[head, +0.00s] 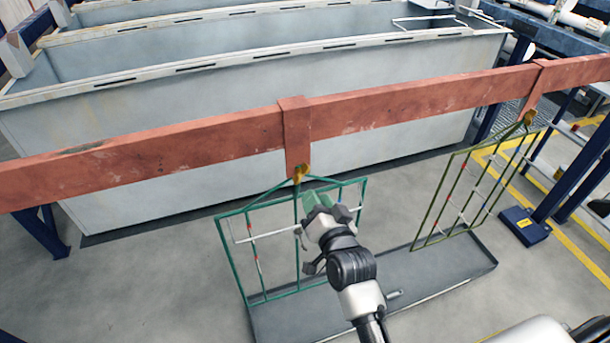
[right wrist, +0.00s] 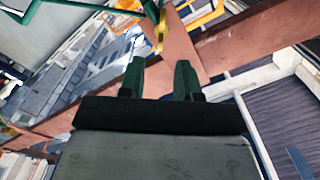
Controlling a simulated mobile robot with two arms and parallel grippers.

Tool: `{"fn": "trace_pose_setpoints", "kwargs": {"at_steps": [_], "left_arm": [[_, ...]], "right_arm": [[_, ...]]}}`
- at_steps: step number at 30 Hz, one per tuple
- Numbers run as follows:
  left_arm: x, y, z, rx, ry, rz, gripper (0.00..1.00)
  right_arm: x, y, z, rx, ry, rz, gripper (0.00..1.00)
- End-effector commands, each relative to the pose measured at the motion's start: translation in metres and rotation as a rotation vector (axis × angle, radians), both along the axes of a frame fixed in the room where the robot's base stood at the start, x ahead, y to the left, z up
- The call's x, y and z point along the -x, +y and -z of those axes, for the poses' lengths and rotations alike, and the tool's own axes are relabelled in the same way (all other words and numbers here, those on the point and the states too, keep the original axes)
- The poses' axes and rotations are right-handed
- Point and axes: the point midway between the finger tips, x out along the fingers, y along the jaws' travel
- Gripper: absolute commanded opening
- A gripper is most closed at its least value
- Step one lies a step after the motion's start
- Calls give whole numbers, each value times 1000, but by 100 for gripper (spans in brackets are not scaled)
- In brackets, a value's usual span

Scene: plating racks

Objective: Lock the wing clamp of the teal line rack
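The teal line rack (head: 238,262), a green wire frame with a few small parts on its bars, hangs from the copper-coloured bar (head: 170,152). Its yellow wing clamp (head: 299,173) sits at the foot of a hanger strap on that bar. My right gripper (head: 318,198) is just below and right of the clamp, in front of the rack's upper part. In the right wrist view its green fingers (right wrist: 159,78) stand apart with nothing between them. The yellow clamp (right wrist: 160,34) is beyond the fingertips there, apart from them. My left gripper is not in view.
An olive rack (head: 436,199) hangs farther right from its own yellow clamp (head: 527,117). A grey drip tray (head: 420,281) lies on the floor below both racks. Large grey tanks (head: 250,110) stand behind the bar. A blue-footed post (head: 525,226) stands at the right.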

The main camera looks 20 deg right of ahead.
Motion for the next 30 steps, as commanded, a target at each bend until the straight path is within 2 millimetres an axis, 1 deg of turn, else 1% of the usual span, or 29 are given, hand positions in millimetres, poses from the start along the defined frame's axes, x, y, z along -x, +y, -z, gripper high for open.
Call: {"fn": "trace_pose_setpoints", "kwargs": {"at_steps": [1, 4, 9, 12, 16, 24, 25, 26, 30], "left_arm": [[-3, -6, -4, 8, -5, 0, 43], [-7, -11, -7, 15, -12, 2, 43], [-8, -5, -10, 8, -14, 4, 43], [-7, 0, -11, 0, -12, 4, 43], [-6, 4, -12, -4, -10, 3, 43], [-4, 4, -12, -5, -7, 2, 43], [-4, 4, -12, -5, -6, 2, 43], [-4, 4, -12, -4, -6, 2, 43], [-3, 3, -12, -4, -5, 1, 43]], "right_arm": [[-11, 1, -3, 0, -2, -1, 33], [-31, 1, -3, 0, -2, 0, 33], [-60, 2, -2, 1, 0, 0, 33], [-71, 3, -1, 2, 1, 1, 33], [-78, 3, 0, 2, 1, 1, 33], [-79, 3, 1, 2, 1, 0, 33], [-79, 3, 1, 2, 2, 1, 31], [-79, 3, 1, 2, 2, 1, 27], [-79, 3, 1, 2, 1, 0, 5]]}}
